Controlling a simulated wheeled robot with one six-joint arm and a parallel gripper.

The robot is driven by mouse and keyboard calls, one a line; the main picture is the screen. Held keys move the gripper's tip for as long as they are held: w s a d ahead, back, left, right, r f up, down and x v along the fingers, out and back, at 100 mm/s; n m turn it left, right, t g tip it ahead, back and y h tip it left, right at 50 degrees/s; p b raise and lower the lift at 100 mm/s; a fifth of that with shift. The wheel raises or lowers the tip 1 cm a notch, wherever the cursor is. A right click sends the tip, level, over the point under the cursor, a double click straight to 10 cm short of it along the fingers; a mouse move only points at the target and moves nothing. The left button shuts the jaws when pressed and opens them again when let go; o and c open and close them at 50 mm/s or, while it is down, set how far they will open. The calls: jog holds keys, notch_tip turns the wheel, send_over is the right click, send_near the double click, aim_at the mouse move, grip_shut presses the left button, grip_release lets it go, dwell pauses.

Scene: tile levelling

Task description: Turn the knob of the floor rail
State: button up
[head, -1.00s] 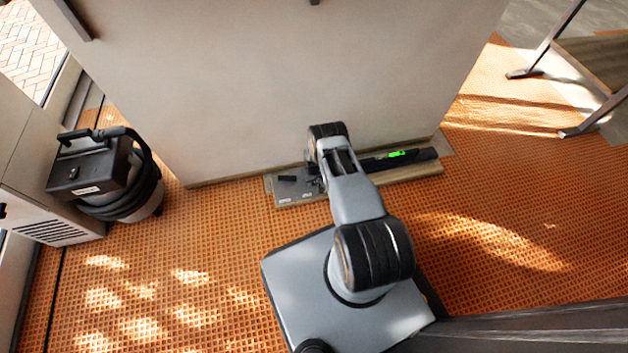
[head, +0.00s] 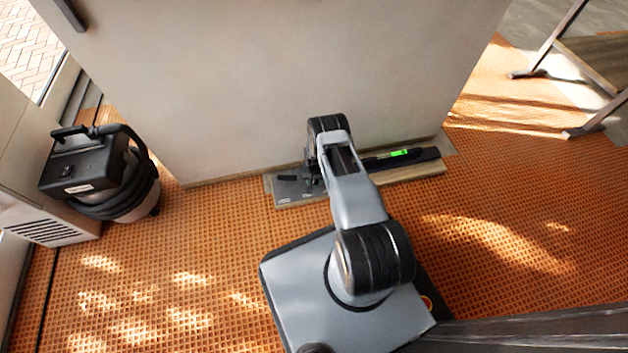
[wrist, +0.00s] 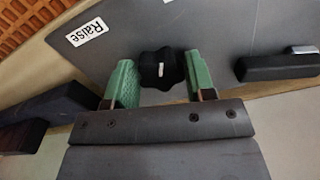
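The floor rail's grey plate (wrist: 215,25) carries a black lobed knob (wrist: 160,68) with a short white mark, seen in the wrist view. A "Raise" label (wrist: 87,32) is on the plate to the knob's left. My gripper (wrist: 162,76) has a green fingertip on each side of the knob, very close to it. I cannot tell whether the fingers press on it. In the head view, my arm covers part of the rail (head: 286,189), which lies low along the wall, and hides the knob.
A dark bar with a lit green display (head: 399,153) lies along the rail to the right. The wall (head: 250,90) stands close behind. A black vacuum cleaner (head: 85,170) is at the left. A wooden frame stand (head: 590,85) is at the upper right. The orange floor (head: 190,240) is open to the left.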

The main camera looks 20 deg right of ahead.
jog(key=o, duration=0.4)
notch_tip(320, 180, up, 14)
jog(key=p, duration=0.6)
jog(key=shift+f, duration=0.1)
dwell(0.4)
